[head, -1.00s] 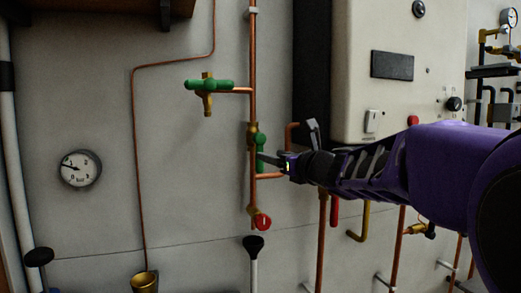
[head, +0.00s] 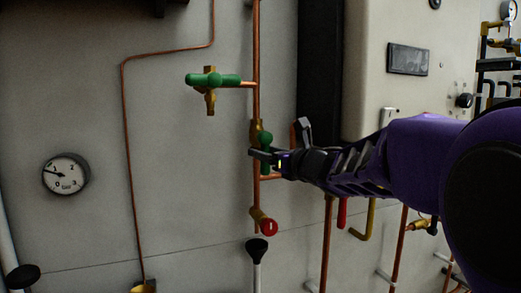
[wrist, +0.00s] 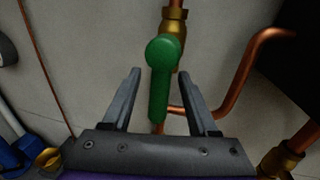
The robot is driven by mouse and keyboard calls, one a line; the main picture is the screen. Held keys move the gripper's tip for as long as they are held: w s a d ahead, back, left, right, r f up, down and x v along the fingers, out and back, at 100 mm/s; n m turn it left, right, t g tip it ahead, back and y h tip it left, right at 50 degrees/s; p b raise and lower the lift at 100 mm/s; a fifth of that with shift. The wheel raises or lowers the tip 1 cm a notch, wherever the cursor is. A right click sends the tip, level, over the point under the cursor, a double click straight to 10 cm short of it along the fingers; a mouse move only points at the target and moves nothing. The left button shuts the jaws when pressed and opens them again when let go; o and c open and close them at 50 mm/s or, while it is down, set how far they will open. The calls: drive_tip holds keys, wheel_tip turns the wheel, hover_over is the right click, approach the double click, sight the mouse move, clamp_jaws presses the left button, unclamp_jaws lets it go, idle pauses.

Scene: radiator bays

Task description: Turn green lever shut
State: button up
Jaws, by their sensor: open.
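A green lever (head: 265,138) sits on a brass valve in the vertical copper pipe. Its handle hangs down, in line with the pipe. In the wrist view the green lever (wrist: 160,95) stands between my two fingers, with visible gaps on both sides. My gripper (head: 277,138) is open around the handle; in the wrist view my gripper (wrist: 160,72) holds nothing. In the head view a finger hides part of the handle. A second green lever (head: 213,80) lies horizontal on a brass tap at the upper left, apart from my gripper.
The vertical copper pipe (head: 256,55) runs behind the lever, with a red-capped valve (head: 268,227) below. A black-topped stem (head: 256,250) stands lower down. A pressure gauge (head: 65,174) is on the left wall. A cream boiler (head: 385,85) is at the right. The wall at left is mostly clear.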

drive_tip(key=shift+w+a, duration=0.1)
drive_tip(key=shift+w, duration=0.05)
clamp_jaws()
idle(0.4)
idle(1.1)
